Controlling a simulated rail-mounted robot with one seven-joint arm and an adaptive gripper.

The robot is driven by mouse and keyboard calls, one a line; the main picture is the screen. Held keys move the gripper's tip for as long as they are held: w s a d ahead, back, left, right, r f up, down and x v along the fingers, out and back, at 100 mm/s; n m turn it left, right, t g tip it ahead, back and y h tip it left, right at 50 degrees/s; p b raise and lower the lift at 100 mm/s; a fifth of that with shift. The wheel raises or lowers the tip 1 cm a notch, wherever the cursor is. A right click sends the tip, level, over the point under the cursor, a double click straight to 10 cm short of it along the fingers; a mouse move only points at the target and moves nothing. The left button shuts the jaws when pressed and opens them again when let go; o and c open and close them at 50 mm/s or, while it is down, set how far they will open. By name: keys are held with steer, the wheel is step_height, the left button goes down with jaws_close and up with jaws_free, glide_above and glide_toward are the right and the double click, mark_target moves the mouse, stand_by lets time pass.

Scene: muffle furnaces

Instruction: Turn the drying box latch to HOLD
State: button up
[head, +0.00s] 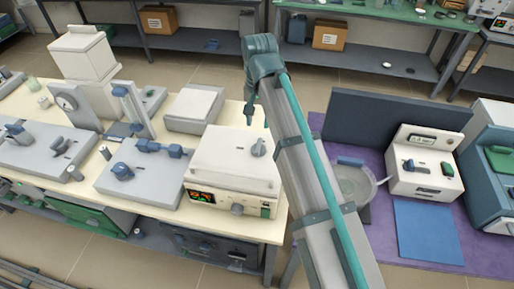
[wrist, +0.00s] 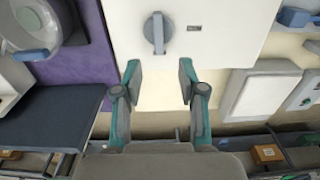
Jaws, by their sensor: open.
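The box with the latch, which I take for the drying box (head: 222,160), is white and stands at the right end of the cream bench. A grey round latch (head: 258,147) with a raised bar sits on its top. In the wrist view the latch (wrist: 158,33) is at the top centre, its bar running up and down the picture. A small dark label (wrist: 194,28) is beside it, too small to read. My gripper (head: 249,117) is above the box's far edge; in the wrist view my gripper (wrist: 160,76) is open, empty and apart from the latch.
The box's front has a lit screen (head: 201,196) and a knob (head: 237,209). A flat pale device (head: 194,108) stands behind it, and a grey unit with blue handles (head: 140,172) to its left. On the right, a purple mat (head: 481,247) carries a white instrument (head: 424,180).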

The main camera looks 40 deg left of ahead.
mark_target(259, 145)
steer(key=shift+w+d+f+p, duration=0.1)
steer(key=shift+f+p, duration=1.35)
steer(key=shift+f, duration=4)
jaws_close()
